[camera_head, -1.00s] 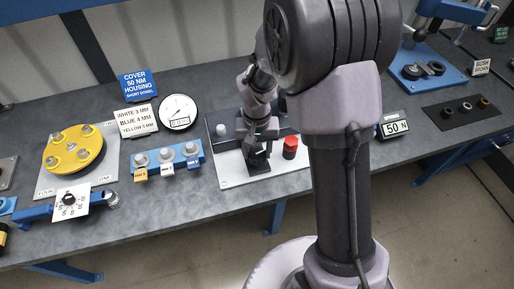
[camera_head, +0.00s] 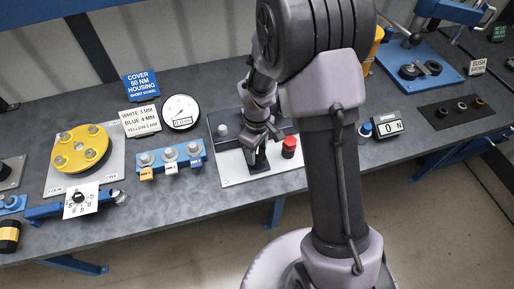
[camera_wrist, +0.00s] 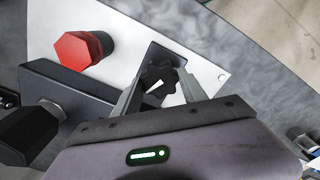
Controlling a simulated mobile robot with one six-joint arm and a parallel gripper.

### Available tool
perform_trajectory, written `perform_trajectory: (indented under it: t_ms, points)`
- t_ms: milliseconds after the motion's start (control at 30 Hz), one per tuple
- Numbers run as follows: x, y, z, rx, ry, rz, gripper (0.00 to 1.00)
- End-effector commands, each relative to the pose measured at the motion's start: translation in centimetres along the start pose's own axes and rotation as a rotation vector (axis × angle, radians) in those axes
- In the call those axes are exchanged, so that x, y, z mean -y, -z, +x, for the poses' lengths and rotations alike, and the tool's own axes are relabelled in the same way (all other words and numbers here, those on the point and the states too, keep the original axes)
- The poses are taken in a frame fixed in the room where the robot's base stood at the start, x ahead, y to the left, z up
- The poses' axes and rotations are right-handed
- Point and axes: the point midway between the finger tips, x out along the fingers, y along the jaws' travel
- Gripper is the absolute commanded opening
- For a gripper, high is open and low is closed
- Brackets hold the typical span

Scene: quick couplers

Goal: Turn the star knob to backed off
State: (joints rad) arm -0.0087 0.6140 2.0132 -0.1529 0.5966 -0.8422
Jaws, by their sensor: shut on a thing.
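The star knob (camera_wrist: 158,82) is black with a white pointer mark and shows between my fingers in the wrist view. The pointer slants toward the upper right. My gripper (camera_wrist: 160,88) has one finger on each side of the knob and is shut on it. In the head view my gripper (camera_head: 259,142) is over the dark stand on the white plate (camera_head: 233,170); the knob itself is hard to make out there. A force display (camera_head: 388,127) to the right of my arm reads 0 N.
A red hexagonal knob (camera_wrist: 82,50) stands close beside my gripper on the same plate; it also shows in the head view (camera_head: 289,147). A dark block (camera_wrist: 72,92) lies near the left finger. A dial gauge (camera_head: 181,112) and a blue rack (camera_head: 171,158) stand to the left.

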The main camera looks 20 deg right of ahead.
Motion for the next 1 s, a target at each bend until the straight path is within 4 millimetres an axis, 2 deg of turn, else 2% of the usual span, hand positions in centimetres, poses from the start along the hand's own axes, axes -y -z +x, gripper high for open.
perform_trajectory:
  t_ms: [300,500,1000]
  points:
    - [-0.03,0.08,-0.21,-0.002,-0.001,-0.247,0.09]
    - [-0.03,0.08,-0.16,-0.002,-0.002,-0.353,0.09]
    - [-0.02,0.07,-0.06,-0.001,-0.002,-0.441,0.09]
